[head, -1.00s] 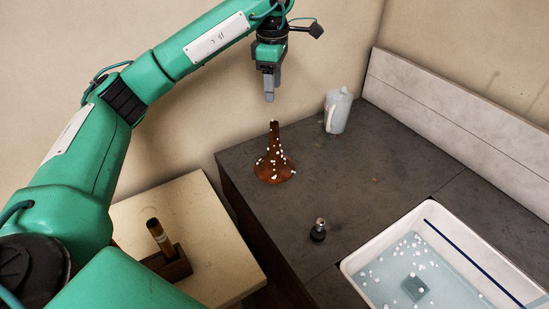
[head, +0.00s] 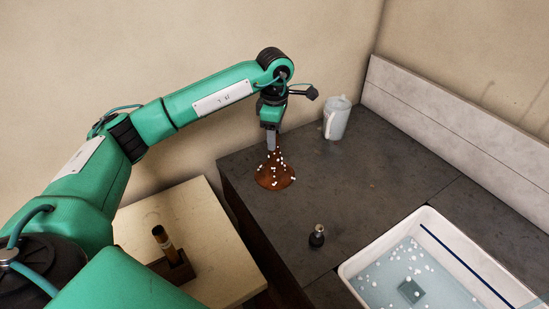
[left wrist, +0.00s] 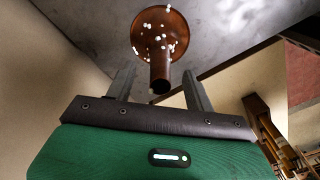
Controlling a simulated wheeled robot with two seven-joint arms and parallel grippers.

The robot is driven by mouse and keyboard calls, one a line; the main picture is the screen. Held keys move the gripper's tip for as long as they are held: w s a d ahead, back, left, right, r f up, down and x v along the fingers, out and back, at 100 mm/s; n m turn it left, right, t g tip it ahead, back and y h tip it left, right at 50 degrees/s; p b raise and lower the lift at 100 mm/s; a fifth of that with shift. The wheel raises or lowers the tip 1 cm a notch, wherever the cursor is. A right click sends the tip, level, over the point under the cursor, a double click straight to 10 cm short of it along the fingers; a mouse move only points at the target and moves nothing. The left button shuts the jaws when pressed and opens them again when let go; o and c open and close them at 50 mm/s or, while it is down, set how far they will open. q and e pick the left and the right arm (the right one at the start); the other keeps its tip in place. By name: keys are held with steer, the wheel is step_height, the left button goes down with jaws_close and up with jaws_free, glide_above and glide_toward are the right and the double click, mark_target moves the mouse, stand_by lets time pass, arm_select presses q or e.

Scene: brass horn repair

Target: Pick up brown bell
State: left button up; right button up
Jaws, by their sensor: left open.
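The brown bell (head: 275,178) stands on the dark counter with its wide flare down and its narrow neck up. White specks dot its surface. My left gripper (head: 271,147) is right above it, pointing down, and its fingers hide the top of the neck in the head view. In the left wrist view the bell (left wrist: 160,38) shows with its neck end between the open fingers of the left gripper (left wrist: 160,84). I see no finger closed on it. My right gripper is not in view.
A white jug (head: 337,118) stands behind the bell, to its right. A small dark bottle (head: 317,236) stands in front. A white basin (head: 365,284) of water with white bits is at lower right. A pale side table (head: 213,231) holds a wooden holder (head: 178,268).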

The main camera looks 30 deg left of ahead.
arm_select(q)
steer(key=shift+f, duration=0.9)
steer(key=shift+c, duration=0.2)
jaws_close()
